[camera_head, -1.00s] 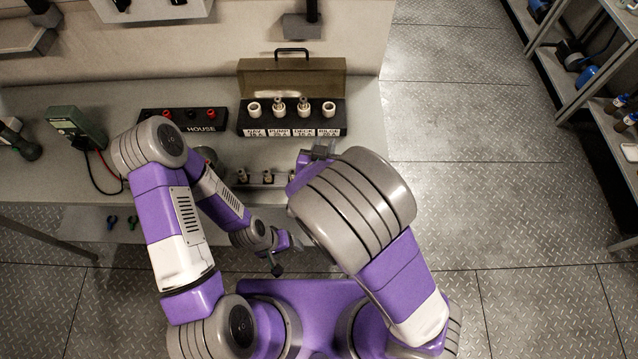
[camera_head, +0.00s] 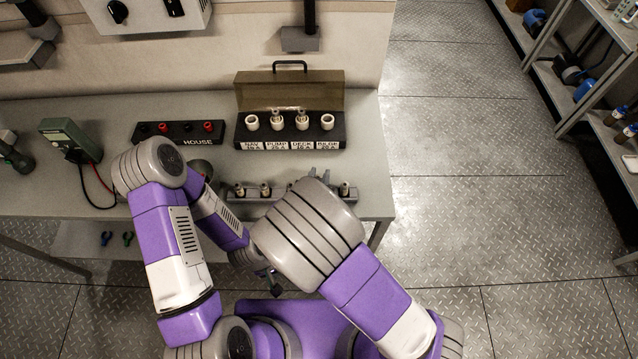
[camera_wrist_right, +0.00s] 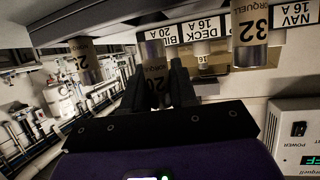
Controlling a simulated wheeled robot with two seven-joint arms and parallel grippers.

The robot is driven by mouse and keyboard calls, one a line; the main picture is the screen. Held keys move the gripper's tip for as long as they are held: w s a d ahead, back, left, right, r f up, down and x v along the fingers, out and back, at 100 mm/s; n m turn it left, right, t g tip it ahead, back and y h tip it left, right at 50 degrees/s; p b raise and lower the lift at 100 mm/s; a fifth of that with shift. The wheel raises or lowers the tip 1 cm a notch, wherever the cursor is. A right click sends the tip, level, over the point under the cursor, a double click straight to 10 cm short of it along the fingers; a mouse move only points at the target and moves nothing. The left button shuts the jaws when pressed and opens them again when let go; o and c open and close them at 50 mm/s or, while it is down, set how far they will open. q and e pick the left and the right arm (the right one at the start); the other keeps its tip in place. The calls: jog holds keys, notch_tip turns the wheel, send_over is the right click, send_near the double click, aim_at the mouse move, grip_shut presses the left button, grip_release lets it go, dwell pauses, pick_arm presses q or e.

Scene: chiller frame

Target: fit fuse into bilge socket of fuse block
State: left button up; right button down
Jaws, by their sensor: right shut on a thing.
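The fuse block (camera_head: 241,133) is a black block with an open lid, standing on the bench. It has a row of white round sockets; the middle two have metal-topped pieces in them, and the outer two look empty.
A rail (camera_head: 251,194) with several fuses (camera_head: 265,188) stands at the bench front. A black HOUSE terminal box (camera_head: 180,132) and a green meter (camera_head: 70,140) with leads stand to the left. Bench space is clear right of the block.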

notch_tip(320, 180, down, 3)
jog(key=shift+r, duration=0.2)
jog(key=c, duration=0.9)
grip_release()
